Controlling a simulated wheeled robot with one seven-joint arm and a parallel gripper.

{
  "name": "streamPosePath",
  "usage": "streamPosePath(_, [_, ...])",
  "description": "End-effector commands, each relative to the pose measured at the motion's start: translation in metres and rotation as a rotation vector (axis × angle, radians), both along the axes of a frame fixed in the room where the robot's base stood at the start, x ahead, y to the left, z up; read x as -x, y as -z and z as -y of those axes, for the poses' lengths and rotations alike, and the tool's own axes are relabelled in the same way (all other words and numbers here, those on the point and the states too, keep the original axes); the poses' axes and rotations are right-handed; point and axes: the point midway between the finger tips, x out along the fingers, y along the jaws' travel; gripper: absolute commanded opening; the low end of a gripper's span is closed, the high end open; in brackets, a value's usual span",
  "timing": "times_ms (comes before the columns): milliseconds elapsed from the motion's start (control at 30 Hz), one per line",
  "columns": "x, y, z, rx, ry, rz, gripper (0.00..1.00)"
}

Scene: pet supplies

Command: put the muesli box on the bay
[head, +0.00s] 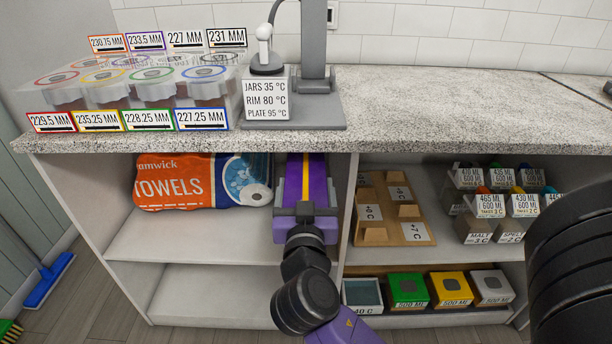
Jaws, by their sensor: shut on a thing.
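A purple box with a yellow stripe (306,172), which I take for the muesli box, shows no readable label. My gripper (305,192) is shut on it, with a grey finger on each side. The gripper reaches into the upper left shelf compartment (160,238), under the counter, with the box just right of the towel pack. My wrist hides the near end of the box, and whether its underside touches the shelf cannot be told. No place here is labelled as the bay.
A towel pack (200,182) lies left of the box, and a divider (346,205) stands close right. Right of it are a wooden rack (398,207) and labelled containers (492,232). Jars (153,90) and a grey device (318,100) stand on the counter (430,105). The lower left shelf (210,295) is empty.

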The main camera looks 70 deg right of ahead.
Motion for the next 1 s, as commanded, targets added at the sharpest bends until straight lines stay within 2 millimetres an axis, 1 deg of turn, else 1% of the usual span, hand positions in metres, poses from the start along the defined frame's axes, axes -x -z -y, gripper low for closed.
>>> streamPosePath(33, [-0.004, -0.003, 0.01, 0.003, 0.003, 0.004, 0.04])
streamPosePath(167, [-0.014, -0.002, 0.034, 0.003, 0.003, 0.003, 0.04])
streamPosePath(300, [-0.026, -0.003, 0.063, 0.002, 0.003, 0.005, 0.04])
streamPosePath(400, [-0.034, -0.003, 0.082, 0.003, 0.003, 0.004, 0.04])
streamPosePath(500, [-0.04, -0.003, 0.096, 0.004, 0.002, 0.004, 0.04])
streamPosePath(600, [-0.043, -0.002, 0.104, 0.002, 0.0, 0.003, 0.04])
streamPosePath(767, [-0.046, -0.002, 0.11, 0.003, 0.0, 0.002, 0.04])
streamPosePath(1000, [-0.055, -0.002, 0.132, 0.002, 0.001, 0.002, 0.04])
